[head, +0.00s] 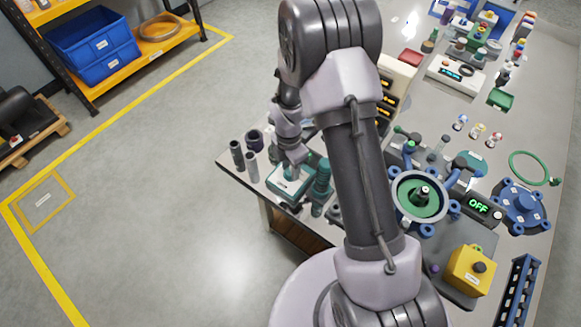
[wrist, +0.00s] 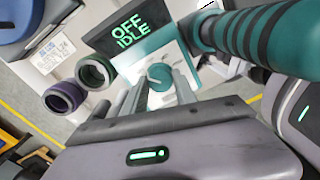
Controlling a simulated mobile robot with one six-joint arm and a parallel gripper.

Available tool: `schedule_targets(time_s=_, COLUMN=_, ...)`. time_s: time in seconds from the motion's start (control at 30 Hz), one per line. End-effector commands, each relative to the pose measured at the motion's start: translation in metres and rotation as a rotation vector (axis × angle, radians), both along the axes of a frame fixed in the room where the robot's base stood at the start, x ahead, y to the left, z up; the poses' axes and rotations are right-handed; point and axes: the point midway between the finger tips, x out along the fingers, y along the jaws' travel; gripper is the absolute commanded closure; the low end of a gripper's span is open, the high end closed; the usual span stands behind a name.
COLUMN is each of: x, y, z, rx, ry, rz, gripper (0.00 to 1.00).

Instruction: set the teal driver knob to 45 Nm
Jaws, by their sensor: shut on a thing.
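The teal driver unit (head: 286,188) stands near the left edge of the bench. In the wrist view its black screen (wrist: 128,32) reads "OFF" and "IDLE". The round teal knob (wrist: 160,74) sits on the unit's pale face below the screen. My gripper (wrist: 157,88) has one finger on each side of the knob and is shut on it. In the head view my gripper (head: 296,160) is down over the unit and mostly hides the knob. No 45 Nm reading shows, and the knob's pointer cannot be made out.
A ribbed teal handle (head: 322,182) stands close on the right of the unit. Dark and grey cylinders (head: 237,155) stand on its left by the bench edge. A blue flange (head: 525,203) and a yellow button box (head: 470,270) lie farther right.

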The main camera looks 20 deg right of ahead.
Motion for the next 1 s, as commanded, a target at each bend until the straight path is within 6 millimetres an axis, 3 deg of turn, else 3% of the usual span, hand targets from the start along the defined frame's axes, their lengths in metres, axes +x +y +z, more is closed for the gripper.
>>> schedule_targets(time_s=0.37, x=-0.0001, y=-0.0003, z=0.0004, rx=0.0, ry=0.0, rz=-0.123, gripper=1.0)
schedule_targets(time_s=1.0, x=-0.0001, y=-0.0009, z=-0.0002, rx=0.0, ry=0.0, rz=-0.714, gripper=1.0)
